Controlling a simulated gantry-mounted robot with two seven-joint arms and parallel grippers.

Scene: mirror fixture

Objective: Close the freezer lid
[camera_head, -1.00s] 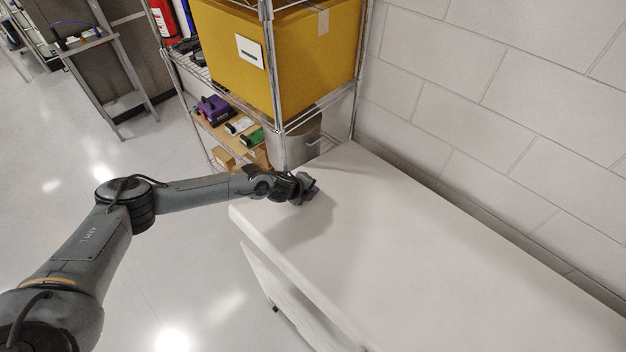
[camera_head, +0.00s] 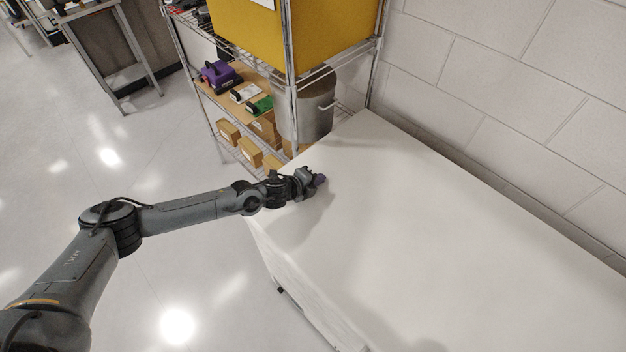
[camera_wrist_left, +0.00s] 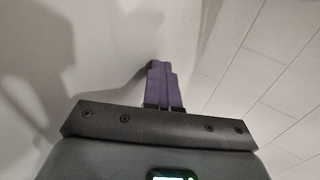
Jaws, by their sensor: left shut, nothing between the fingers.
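The white freezer lid (camera_head: 400,210) fills the right half of the head view as a broad flat top. It lies down over the white freezer body (camera_head: 310,307), and I see no gap between them along the visible front edge. My left gripper (camera_head: 322,180) is at the lid's left end, low over its surface. Its purple fingers are shut with nothing between them; they show in the left wrist view (camera_wrist_left: 163,85) against the pale lid. I cannot tell whether the fingertips touch the lid. My right gripper is not in view.
A wire shelf (camera_head: 288,90) with a yellow box (camera_head: 290,35), a grey metal bin (camera_head: 312,105) and small cartons stands just beyond the freezer's left end. A block wall (camera_head: 500,90) runs behind the freezer. The floor (camera_head: 170,270) at left is clear.

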